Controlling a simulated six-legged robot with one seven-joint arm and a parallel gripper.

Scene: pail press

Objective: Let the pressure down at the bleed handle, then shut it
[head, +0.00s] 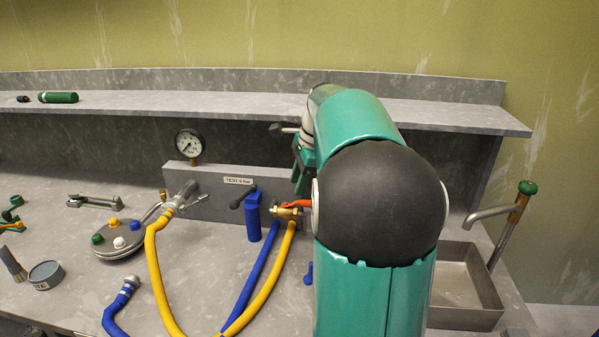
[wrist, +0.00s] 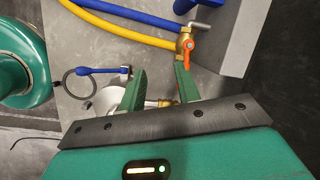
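A brass valve (head: 287,212) sits at the front of the grey block. It carries an orange lever (head: 297,204), and a grey lever shows beside it. I cannot tell for certain which one is the bleed handle. In the wrist view the brass valve (wrist: 184,43) and orange lever (wrist: 187,54) lie just beyond the right fingertip. My gripper (wrist: 160,72) is open, with nothing held between its fingers. In the head view my arm hides most of it. A round gauge (head: 188,143) stands on the block; its reading is too small to tell.
The grey block (head: 222,184) carries a "TEST 6 bar" label. A blue pump-like body (head: 253,215) stands left of the valve. Yellow (head: 160,280) and blue (head: 257,270) hoses cross the bench. A round lid (head: 119,240) lies left; a sink (head: 465,280) is right.

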